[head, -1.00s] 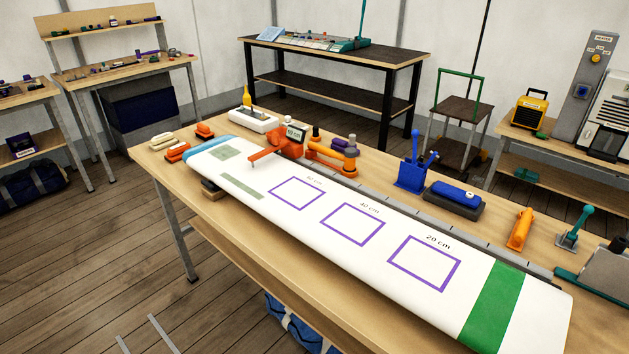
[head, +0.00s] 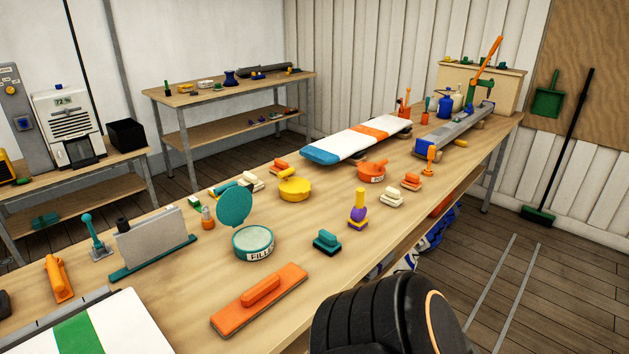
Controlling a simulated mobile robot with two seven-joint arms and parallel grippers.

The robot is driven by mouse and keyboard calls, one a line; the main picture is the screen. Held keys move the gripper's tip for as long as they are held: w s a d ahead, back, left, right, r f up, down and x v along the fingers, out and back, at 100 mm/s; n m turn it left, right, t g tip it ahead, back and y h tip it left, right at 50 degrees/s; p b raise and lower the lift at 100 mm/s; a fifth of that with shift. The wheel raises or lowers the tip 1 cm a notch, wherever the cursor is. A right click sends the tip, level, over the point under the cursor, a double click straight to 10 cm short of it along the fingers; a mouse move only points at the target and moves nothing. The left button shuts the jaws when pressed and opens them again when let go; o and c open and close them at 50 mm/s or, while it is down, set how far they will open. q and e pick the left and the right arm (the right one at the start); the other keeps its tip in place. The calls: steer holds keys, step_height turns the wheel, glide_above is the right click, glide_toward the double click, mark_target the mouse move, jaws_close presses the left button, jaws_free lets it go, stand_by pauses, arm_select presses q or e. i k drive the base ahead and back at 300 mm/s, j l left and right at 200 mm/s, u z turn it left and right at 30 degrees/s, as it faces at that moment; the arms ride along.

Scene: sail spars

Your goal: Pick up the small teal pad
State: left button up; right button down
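A small teal pad (head: 327,243) with a raised grip and a dark base sits on the workbench (head: 300,320), right of the middle of the head view. It stands apart from its neighbours, with bare wood around it. Neither of my grippers shows in the head view. A black ribbed part with an orange ring at the lower edge looks like a link of my arm, nearer to me than the pad.
An open teal filler tin (head: 253,243) stands left of the pad, and a long orange sanding block (head: 260,298) lies in front-left. A purple tool with a yellow handle (head: 358,208) stands behind-right. A striped board (head: 358,140) lies farther back.

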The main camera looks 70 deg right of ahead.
mark_target(326, 242)
steer(key=z, duration=2.4)
steer(key=i+l, duration=0.15)
steer(key=l, duration=0.15)
steer(key=i+l+u, duration=0.15)
steer(key=l, duration=0.2)
steer(key=i+l, duration=0.1)
steer(key=l, duration=0.2)
steer(key=i+l+u, duration=0.1)
steer(key=l, duration=0.25)
